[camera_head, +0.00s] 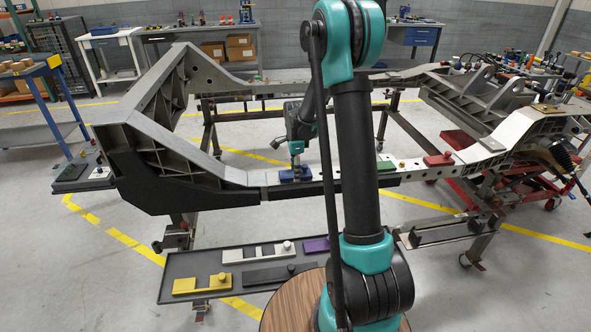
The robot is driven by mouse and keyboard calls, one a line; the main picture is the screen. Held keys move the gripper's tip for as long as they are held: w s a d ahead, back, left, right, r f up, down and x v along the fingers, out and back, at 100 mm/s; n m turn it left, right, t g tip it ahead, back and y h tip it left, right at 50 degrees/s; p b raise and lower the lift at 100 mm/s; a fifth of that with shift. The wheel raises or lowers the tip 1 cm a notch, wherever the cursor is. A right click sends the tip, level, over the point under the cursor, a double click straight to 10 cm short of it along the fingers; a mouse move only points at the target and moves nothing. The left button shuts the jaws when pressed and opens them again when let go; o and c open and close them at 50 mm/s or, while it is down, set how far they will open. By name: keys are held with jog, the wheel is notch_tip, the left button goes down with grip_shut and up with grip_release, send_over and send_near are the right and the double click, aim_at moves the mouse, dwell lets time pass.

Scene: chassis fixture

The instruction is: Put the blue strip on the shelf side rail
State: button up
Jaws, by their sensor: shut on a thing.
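The blue strip (288,177) is at the near side rail (232,176) of the big metal chassis frame, left of my arm. My gripper (297,172) points straight down and is shut on the strip. The strip appears to lie at the rail's top face; I cannot tell whether it touches. The fingertips are small and partly merge with the strip.
A green piece (386,166) and a red piece (438,159) sit on the rail to the right. Below, a dark tray (215,262) holds a yellow piece (200,286), a silver piece (254,253), a black piece (268,276) and a purple piece (316,245).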

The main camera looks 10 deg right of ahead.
jog(key=o, duration=1.6)
jog(key=shift+r, duration=3.95)
